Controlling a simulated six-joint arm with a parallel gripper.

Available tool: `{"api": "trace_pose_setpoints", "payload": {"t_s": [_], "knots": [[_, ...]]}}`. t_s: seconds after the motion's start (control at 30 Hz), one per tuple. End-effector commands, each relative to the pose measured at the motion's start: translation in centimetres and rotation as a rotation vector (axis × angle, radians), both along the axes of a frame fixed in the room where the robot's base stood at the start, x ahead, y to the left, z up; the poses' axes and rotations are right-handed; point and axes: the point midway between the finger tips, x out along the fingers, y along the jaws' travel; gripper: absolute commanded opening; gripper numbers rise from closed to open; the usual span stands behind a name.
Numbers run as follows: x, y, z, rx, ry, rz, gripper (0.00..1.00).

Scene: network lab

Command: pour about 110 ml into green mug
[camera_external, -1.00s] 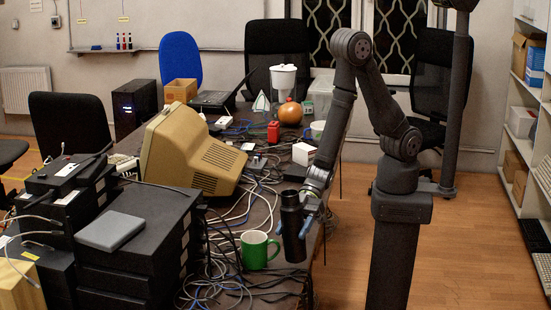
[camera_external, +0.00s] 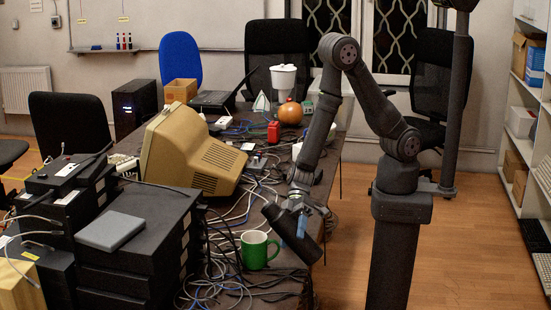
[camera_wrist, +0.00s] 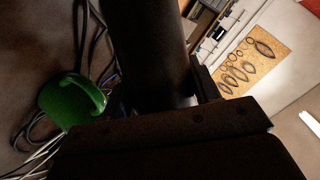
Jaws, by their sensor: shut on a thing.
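The green mug (camera_external: 254,252) stands upright on the table near its front right edge, with its handle to the right. In the wrist view the green mug (camera_wrist: 66,104) is at the left. My gripper (camera_external: 303,222) is shut on a dark cylindrical bottle (camera_external: 281,222), which is held tilted, its upper end leaning left toward the mug. The bottle (camera_wrist: 150,50) fills the middle of the wrist view. It is above and to the right of the mug, apart from it. I cannot see any liquid, and the inside of the mug is hidden.
Loose cables (camera_external: 222,275) lie around the mug and along the table. A beige monitor (camera_external: 190,150) stands behind to the left. Black stacked devices (camera_external: 135,245) fill the front left. An orange round object (camera_external: 290,113) and a red object (camera_external: 273,132) stand further back.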

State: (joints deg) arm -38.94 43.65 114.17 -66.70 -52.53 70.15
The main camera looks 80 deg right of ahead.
Motion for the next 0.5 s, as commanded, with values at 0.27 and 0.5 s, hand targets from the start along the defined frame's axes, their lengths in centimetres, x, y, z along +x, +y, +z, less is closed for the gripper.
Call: {"api": "trace_pose_setpoints", "payload": {"t_s": [0.27,0.5], "knots": [[-0.8,0.0,-2.3,0.007,0.180,0.000,0.14],[-1.3,0.1,-1.2,0.016,0.332,0.000,0.14]]}}
